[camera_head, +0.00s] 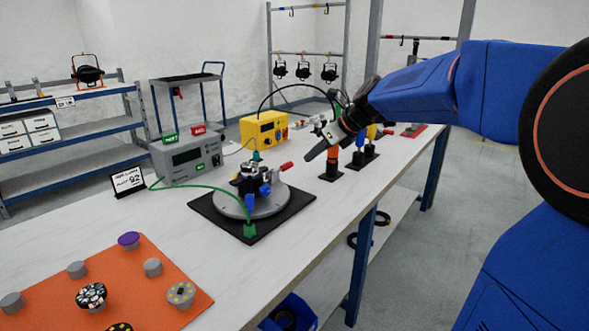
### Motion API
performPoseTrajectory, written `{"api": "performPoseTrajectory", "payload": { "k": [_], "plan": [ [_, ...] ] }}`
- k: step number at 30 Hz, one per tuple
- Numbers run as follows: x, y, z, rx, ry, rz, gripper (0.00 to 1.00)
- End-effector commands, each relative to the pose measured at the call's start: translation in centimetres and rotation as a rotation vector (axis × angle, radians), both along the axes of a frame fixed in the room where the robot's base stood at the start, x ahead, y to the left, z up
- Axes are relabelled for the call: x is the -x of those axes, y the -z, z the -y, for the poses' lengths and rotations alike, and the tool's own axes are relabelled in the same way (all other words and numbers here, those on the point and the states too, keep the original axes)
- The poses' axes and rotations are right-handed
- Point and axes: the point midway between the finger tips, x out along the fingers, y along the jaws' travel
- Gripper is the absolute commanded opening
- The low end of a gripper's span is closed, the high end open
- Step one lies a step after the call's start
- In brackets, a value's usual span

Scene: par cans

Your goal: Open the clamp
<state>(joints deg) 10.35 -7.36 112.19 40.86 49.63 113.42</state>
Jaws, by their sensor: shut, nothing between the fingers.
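A round grey metal plate (238,207) sits on a black square base (290,207) on the workbench. On it stands a small fixture that looks like the clamp (250,180), with dark and metal parts, a blue part and a red-tipped lever (286,166) pointing right. Whether its jaws are open or shut is too small to tell. My gripper (312,154) is shut and empty, above and to the right of the fixture, apart from the red tip in the picture. My arm comes in from the right.
A grey meter box (187,158) and a yellow box (263,130) stand behind the plate, with a green cable to its front. An orange mat (130,285) with several knobs lies front left.

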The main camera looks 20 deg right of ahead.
Motion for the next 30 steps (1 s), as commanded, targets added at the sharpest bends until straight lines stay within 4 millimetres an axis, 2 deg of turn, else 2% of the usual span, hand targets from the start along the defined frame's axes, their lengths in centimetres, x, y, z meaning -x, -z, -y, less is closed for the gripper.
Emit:
{"api": "performPoseTrajectory", "payload": {
  "k": [13, 30],
  "plan": [
    [-0.4, 0.6, -0.3, 0.001, -0.001, -0.001, 0.00],
    [-5.0, 6.5, -3.6, 0.001, -0.002, 0.000, 0.00]
  ]
}}
